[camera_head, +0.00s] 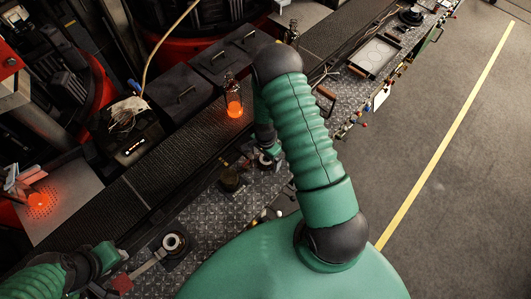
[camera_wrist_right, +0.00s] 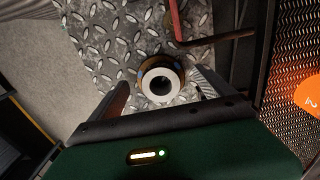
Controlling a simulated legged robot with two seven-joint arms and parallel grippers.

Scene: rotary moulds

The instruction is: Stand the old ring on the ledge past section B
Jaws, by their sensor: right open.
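A pale ring (camera_wrist_right: 149,87) with a dark hole sits on a round brass-and-dark seat on the diamond plate in the right wrist view. My right gripper (camera_wrist_right: 160,80) is open, its fingers spread on either side of the ring with visible gaps. In the head view my right gripper (camera_head: 268,158) is low over the plate, partly hidden by my arm. My left gripper (camera_head: 104,257) is at lower left; its jaws are unclear. Another pale ring-like part (camera_head: 173,242) lies to its right. I cannot tell which ring is the old one, nor make out section B's label.
A dark mesh strip (camera_head: 150,185) runs diagonally beside the diamond plate (camera_head: 215,215). A glowing orange bottle (camera_head: 234,106) stands on it. A dark round part (camera_head: 231,180) is left of my right gripper. A red bar (camera_wrist_right: 177,22) and a brown rod (camera_wrist_right: 222,39) lie beyond the ring.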

